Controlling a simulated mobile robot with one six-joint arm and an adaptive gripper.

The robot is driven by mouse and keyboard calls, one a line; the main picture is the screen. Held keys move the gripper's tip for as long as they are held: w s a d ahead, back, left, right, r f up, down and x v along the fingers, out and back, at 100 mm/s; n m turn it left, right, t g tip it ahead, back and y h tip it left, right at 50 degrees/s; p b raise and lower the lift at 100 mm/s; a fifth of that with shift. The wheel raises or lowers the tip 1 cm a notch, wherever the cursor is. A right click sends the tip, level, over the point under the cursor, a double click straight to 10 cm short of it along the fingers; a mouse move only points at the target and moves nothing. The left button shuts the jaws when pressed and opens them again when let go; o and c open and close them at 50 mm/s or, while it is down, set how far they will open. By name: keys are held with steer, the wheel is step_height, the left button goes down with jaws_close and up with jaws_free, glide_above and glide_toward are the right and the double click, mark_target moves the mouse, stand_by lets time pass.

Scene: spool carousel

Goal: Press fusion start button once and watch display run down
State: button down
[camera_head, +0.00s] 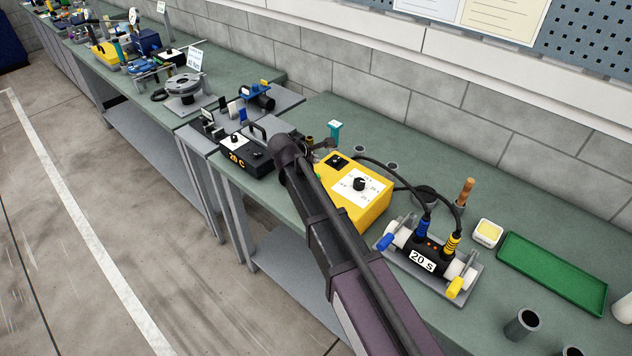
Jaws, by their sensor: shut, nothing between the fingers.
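A yellow control box (372,212) stands on the green bench, with a white dial panel and a black knob (359,184). A small black panel (337,161) with a light spot sits at its far left corner; I cannot tell whether it is the start button. Two black cables lead to a black fitting (433,246) clamped on a white pipe, with one blue and one yellow plug. Its white plate reads "20 s". My gripper (318,145) is small and partly hidden behind my wrist, near the box's far left corner. It looks shut and empty; contact cannot be told.
A black box (248,156) marked "20 C" stands left of my wrist. A green tray (553,272), a yellow-topped white tub (488,233), a wooden-handled tool (464,192) and dark pipe pieces (522,324) are at right. A block wall (400,90) runs behind.

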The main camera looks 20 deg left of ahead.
mark_target(318, 173)
steer(key=shift+f+b, duration=1.7)
steer(key=shift+f, duration=0.3)
steer(key=shift+f, duration=0.1)
steer(key=shift+f+b, duration=0.3)
steer(key=shift+b, duration=0.1)
steer(key=shift+f+b, duration=0.5)
stand_by(1.0)
steer(key=shift+r, duration=0.2)
steer(key=shift+r+p, duration=0.75)
steer(key=shift+p, duration=0.2)
steer(key=shift+r+p, duration=2.5)
steer(key=shift+f, duration=0.1)
